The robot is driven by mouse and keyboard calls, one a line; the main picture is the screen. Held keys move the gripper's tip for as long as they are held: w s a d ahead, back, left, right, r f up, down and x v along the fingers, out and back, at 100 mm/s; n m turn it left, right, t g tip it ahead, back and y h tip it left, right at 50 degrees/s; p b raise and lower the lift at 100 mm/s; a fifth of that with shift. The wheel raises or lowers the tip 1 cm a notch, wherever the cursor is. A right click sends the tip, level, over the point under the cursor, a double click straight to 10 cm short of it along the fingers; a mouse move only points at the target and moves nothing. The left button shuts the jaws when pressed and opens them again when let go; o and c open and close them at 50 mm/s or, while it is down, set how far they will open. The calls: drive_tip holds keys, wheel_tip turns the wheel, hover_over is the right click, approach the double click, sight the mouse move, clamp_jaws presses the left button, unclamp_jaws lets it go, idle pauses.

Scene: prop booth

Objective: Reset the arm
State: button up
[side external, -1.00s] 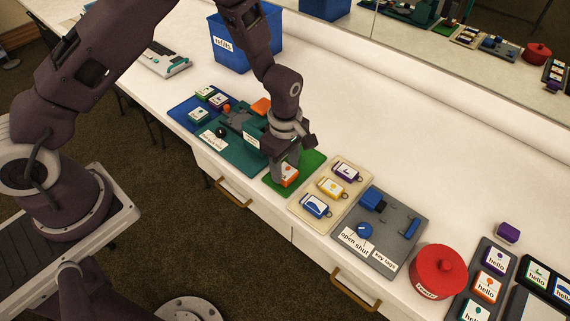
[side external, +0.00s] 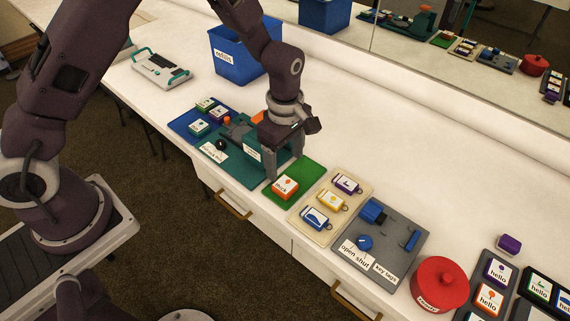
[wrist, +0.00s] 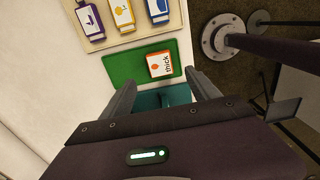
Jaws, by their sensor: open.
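My gripper (side external: 285,166) is open and empty above the teal fixture, just left of the green mat. In the wrist view, its two fingers (wrist: 163,96) stand apart with nothing between them. An orange block with a white label (side external: 285,187) lies on the green mat (side external: 307,174), clear of the fingers.
A beige tray (side external: 336,215) with several tags, a grey fixture (side external: 398,237) and a red lidded pot (side external: 440,284) stand to the right. The teal fixture (side external: 236,165), a blue tray (side external: 181,119) and a blue bin (side external: 238,62) are on the left. The rear counter is clear.

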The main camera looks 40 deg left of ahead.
drive_tip(key=s+a+r+m+t+h, duration=0.15)
drive_tip(key=s+r+m, duration=0.25)
drive_tip(key=r, duration=0.6)
drive_tip(key=s+a+r+m+t+y, duration=0.15)
drive_tip(key=s+r+m, duration=0.25)
drive_tip(key=r, duration=0.6)
drive_tip(key=s+a+r+m+t, duration=0.1)
drive_tip(key=s+a+r+m, duration=0.1)
drive_tip(key=s+m, duration=0.3)
drive_tip(key=s+a+r+m+t, duration=0.1)
drive_tip(key=s+m, duration=0.4)
drive_tip(key=s, duration=0.6)
wheel_tip(320, 180, up, 3)
drive_tip(key=shift+a+f+t, duration=0.2)
drive_tip(key=shift+a+t, duration=0.1)
drive_tip(key=shift+a, duration=0.55)
